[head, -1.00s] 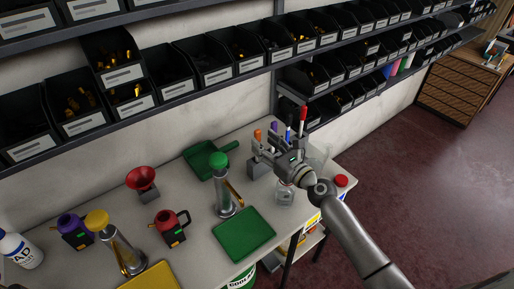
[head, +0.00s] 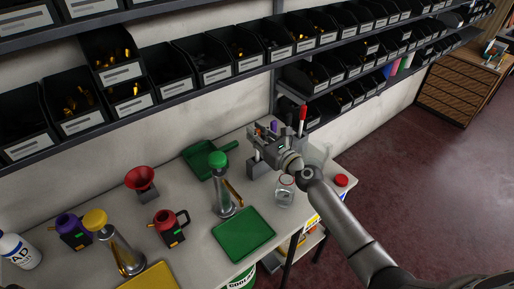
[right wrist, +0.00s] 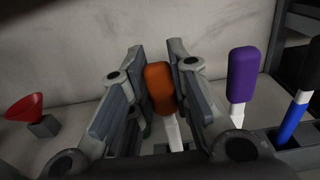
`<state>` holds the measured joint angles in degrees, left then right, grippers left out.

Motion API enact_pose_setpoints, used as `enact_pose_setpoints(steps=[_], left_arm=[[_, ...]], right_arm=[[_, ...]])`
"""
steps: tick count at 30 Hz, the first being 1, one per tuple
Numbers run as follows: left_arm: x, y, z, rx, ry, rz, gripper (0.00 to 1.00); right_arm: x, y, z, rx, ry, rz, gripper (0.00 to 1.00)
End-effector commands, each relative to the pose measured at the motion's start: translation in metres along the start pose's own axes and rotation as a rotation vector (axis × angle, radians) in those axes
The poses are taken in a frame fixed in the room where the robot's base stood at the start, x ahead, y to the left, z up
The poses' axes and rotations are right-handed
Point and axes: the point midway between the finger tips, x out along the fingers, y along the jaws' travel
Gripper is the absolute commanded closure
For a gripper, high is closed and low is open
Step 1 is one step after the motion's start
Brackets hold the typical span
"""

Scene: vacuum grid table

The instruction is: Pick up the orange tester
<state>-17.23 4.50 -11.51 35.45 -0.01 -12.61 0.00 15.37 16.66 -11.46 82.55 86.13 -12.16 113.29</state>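The orange tester (right wrist: 159,88) stands upright in the right wrist view, an orange handle on a white shaft. My right gripper (right wrist: 158,65) is open, with one finger on each side of the orange handle. The handle lies close to the right-hand finger; I cannot tell whether they touch. In the head view my right gripper (head: 262,138) is over the tester holder (head: 257,167) and hides the orange tester. My left gripper is not in view.
A purple tester (right wrist: 242,74) and a blue-and-white one (right wrist: 293,115) stand just right of the fingers. A red-topped tester (head: 302,114) stands farther right. A glass jar (head: 284,190), green dustpan (head: 205,160) and green tray (head: 243,234) are nearby. Shelf bins overhang behind.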

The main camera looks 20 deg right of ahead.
Motion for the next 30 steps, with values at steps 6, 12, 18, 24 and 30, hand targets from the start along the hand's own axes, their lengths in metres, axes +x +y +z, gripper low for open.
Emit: enact_pose_setpoints(steps=[6,12,18,24,30], left_arm=[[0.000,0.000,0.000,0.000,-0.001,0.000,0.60],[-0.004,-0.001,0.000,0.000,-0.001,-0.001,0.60],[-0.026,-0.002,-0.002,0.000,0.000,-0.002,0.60],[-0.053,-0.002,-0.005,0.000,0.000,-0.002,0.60],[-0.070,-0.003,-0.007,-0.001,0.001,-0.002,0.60]], right_arm=[[0.000,0.000,0.000,0.000,0.000,0.000,0.94],[0.000,0.000,0.004,0.000,0.000,0.000,0.94],[0.000,0.000,0.030,0.000,-0.001,0.000,0.94],[0.000,0.000,0.064,0.000,-0.002,0.000,0.94],[0.000,0.000,0.090,0.000,-0.002,0.000,0.94]])
